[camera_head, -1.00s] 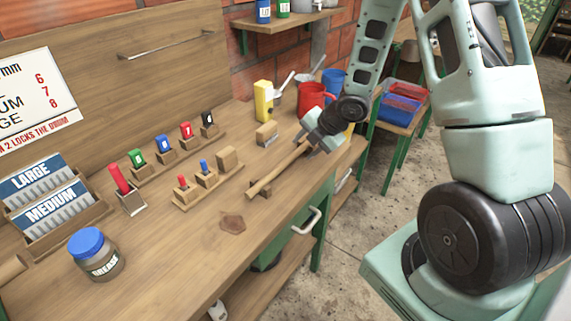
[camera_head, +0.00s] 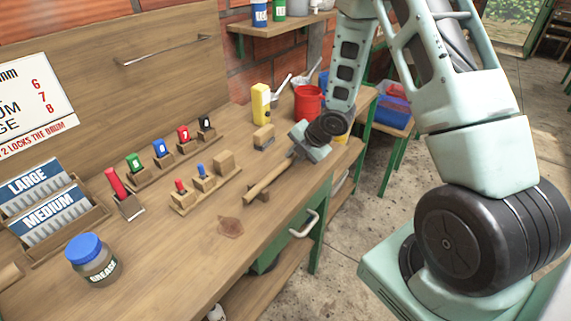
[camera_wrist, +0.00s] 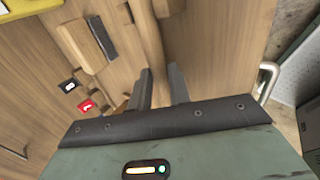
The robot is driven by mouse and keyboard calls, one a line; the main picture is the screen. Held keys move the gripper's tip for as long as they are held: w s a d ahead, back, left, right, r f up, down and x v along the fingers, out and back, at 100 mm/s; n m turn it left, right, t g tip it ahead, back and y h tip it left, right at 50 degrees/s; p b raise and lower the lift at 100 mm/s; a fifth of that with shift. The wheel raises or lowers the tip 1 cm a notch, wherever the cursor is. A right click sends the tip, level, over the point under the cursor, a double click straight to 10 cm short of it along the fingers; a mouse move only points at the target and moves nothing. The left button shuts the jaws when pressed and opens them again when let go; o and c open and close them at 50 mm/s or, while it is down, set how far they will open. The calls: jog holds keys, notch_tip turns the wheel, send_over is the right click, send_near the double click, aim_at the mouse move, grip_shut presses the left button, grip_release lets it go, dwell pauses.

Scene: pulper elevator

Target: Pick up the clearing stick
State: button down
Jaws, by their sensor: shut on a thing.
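The clearing stick (camera_head: 268,179) is a plain light-wood rod lying slantwise over the workbench, its near end by a small brown wooden block (camera_head: 260,191). My gripper (camera_head: 297,152) is at the stick's far end, low over the bench. In the wrist view the stick (camera_wrist: 145,32) runs down from the top edge to between my gripper's two dark fingers (camera_wrist: 162,82). The fingers are shut on it. The gripped part is mostly hidden. I cannot tell whether the stick is clear of the bench.
Racks with coloured tags (camera_head: 163,152) and a grease jar (camera_head: 93,258) are leftward. A drawer handle (camera_head: 305,224) juts from the bench front.

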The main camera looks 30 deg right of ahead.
jog(key=shift+r, duration=0.1)
jog(key=shift+r, duration=0.55)
notch_tip(320, 180, up, 2)
jog(key=shift+r, duration=0.15)
jog(key=s+d+p, duration=0.3)
jog(key=s+p, duration=0.1)
jog(key=s, duration=0.4)
jog(key=s+d+p, duration=0.3)
jog(key=s+p, duration=0.1)
jog(key=s, duration=0.5)
jog(key=shift+d, duration=0.1)
